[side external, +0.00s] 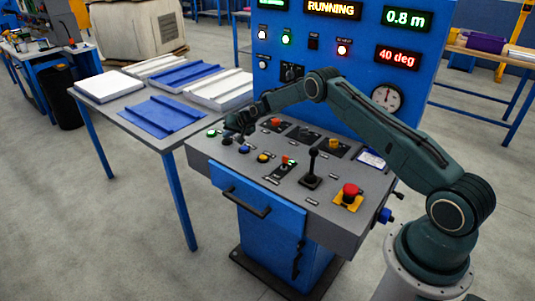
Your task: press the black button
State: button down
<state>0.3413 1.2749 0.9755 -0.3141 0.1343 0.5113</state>
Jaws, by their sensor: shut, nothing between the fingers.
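My gripper (237,128) hangs at the left end of the grey control panel (325,213), pointing down, with its fingers together. A row of small round buttons runs along the panel's left side. The black button (227,141) is a small dark spot between a green button (212,133) and a blue button (244,149). My gripper is right over or beside the black button and partly hides that area. I cannot tell whether the fingertips touch the button.
A yellow button (263,157), a red-tipped lever (285,162), a black joystick (312,168) and a red emergency stop (349,193) stand along the panel. A blue display board (345,65) rises behind. A table with panels (137,112) stands close on the left.

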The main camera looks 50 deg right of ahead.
aim_at(229, 141)
jog(key=shift+f, duration=0.5)
dwell(1.0)
jog(key=shift+r, duration=0.85)
jog(key=shift+r, duration=0.1)
jog(key=shift+r, duration=2.45)
